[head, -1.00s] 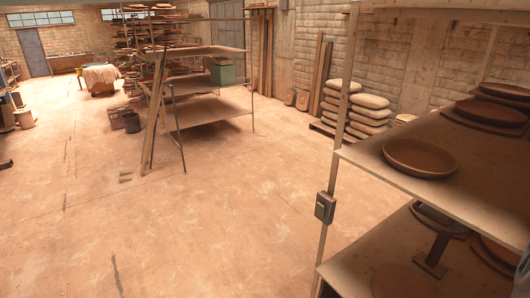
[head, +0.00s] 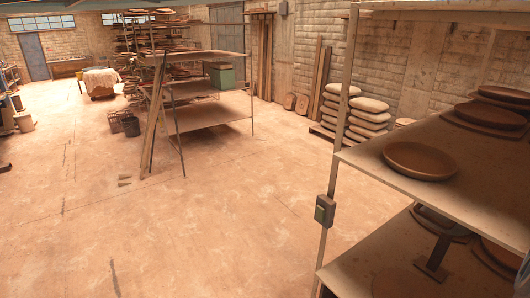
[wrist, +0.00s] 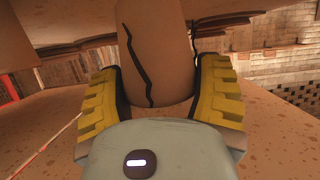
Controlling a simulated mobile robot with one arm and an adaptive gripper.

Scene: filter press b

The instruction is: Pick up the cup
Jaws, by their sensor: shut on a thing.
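The cup (wrist: 157,55) is tan with dark wavy lines down its side and shows in the wrist view. My gripper (wrist: 160,78) has yellow ribbed fingers, one on each side of the cup, and is shut on it. The cup's upper part runs out of the frame at the top, so its rim is hidden. Whether its base rests on anything cannot be told. In the head view neither the cup nor my gripper can be made out.
In the head view a shelf rack (head: 390,178) with a clay dish (head: 420,160) stands close on the right. Another rack (head: 205,113) stands mid-room, with stacked sacks (head: 368,118) by the wall. The floor (head: 220,220) between is clear.

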